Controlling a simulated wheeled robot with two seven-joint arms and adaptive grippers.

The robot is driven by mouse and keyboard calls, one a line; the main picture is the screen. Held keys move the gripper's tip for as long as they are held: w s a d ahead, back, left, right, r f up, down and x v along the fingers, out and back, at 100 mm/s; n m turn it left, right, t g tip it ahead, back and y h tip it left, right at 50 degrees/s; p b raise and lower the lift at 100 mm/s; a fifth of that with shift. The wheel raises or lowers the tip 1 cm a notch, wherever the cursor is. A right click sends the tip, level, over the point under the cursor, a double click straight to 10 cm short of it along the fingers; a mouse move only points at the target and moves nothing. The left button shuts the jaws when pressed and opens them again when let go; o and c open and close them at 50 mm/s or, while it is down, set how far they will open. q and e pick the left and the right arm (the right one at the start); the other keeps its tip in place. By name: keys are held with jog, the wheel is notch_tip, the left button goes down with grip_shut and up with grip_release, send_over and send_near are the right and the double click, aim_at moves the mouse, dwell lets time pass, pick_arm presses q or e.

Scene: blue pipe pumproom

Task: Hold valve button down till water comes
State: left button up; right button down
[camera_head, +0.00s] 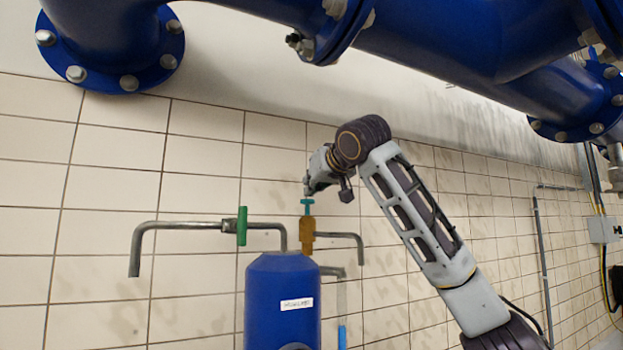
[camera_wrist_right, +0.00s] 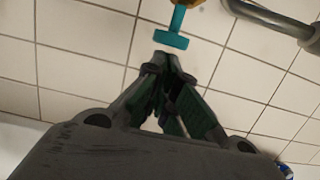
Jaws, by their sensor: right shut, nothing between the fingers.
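The teal valve button (camera_head: 307,202) is a small T-shaped top on a brass valve body (camera_head: 307,237), above the blue tank (camera_head: 265,312). My right gripper (camera_head: 308,188) is just above the button, pointing down at it. In the right wrist view the teal button (camera_wrist_right: 170,39) lies just beyond the tips of my right gripper (camera_wrist_right: 173,66), whose fingers are together and empty. A small gap seems to show between tips and button, but I cannot tell contact for sure. No clear water stream shows at the bent outlet pipe (camera_head: 345,236) right of the valve. My left gripper is out of view.
A second bent pipe (camera_head: 170,226) with a green handle (camera_head: 242,226) extends left. A light-blue piece (camera_head: 342,337) of unclear kind is right of the tank. Large blue pipes (camera_head: 460,40) hang overhead. A tiled wall (camera_head: 110,200) stands behind.

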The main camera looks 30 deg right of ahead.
jog(key=shift+f, duration=0.2)
dwell(0.3)
